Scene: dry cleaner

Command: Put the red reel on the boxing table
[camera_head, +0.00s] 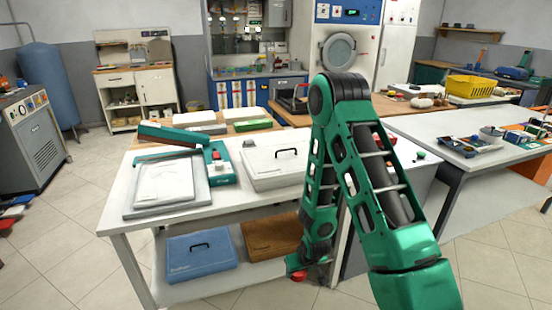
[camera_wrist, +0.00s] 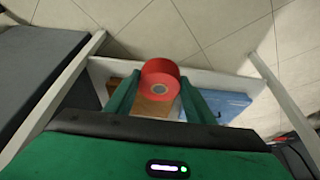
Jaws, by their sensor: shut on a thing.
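The red reel (camera_wrist: 160,72) is between my gripper's (camera_wrist: 160,95) two green fingers in the wrist view, and the fingers are shut on it. In the head view my gripper (camera_head: 300,268) hangs low at the front of a white table, at about the height of its lower shelf. A small red part of the reel (camera_head: 299,277) shows there below the fingers. Several tables are in view, and I cannot tell for certain which one is the boxing table.
The near white table (camera_head: 125,222) carries a heat-sealer-like device (camera_head: 221,167) and a white case (camera_head: 272,165). Its lower shelf holds a blue case (camera_head: 201,257) and a brown box (camera_head: 271,236). Floor in front is clear.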

